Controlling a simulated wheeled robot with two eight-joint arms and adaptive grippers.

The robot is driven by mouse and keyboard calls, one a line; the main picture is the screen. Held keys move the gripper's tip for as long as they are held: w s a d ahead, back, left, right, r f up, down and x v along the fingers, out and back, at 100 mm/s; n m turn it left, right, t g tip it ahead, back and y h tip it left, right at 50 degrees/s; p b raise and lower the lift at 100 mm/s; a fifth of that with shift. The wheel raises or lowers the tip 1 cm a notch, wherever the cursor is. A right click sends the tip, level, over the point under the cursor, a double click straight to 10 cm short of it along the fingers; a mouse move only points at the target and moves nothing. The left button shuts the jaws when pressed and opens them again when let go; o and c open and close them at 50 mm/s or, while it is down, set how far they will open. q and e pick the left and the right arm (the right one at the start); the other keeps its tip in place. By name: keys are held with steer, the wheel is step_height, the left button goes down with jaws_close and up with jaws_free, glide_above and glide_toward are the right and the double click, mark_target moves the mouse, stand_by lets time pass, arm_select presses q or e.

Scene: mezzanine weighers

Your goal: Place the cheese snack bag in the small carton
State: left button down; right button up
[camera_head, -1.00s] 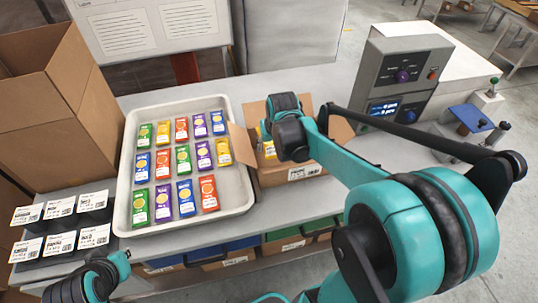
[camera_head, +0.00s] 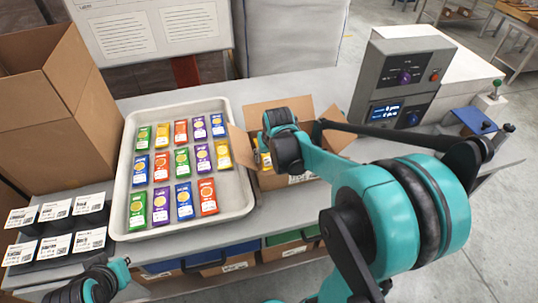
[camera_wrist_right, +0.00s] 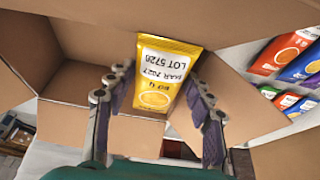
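In the head view a bit of yellow (camera_head: 265,160) shows at the carton, beside my right wrist. The small carton (camera_head: 272,182) stands open right of the tray, flaps spread. The right wrist view looks into it, with the bag over or within its opening; whether it touches the bottom cannot be told. The right fingers are hidden in the head view. Only my left wrist shows at lower left; its gripper is out of view.
A white tray (camera_head: 241,205) holds rows of coloured snack bags, including another yellow bag (camera_head: 222,154). A tall carton (camera_head: 60,120) and labelled black holders (camera_head: 60,228) stand left. A grey weigher (camera_head: 400,75) with a display stands right, behind my right arm.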

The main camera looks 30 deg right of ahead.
steer(key=shift+o, duration=1.1)
steer(key=shift+r, duration=0.2)
steer(key=p+v, duration=0.4)
steer(key=v, duration=0.7)
steer(key=s+a+n+t+y, duration=0.1)
steer(key=s+a+n+t, duration=0.1)
steer(key=s+a, duration=0.8)
steer(key=s, duration=0.2)
steer(key=shift+s+a+f+n+t, duration=0.3)
steer(key=shift+s+a+f+t, duration=0.05)
steer(key=shift+a+f+t, duration=0.05)
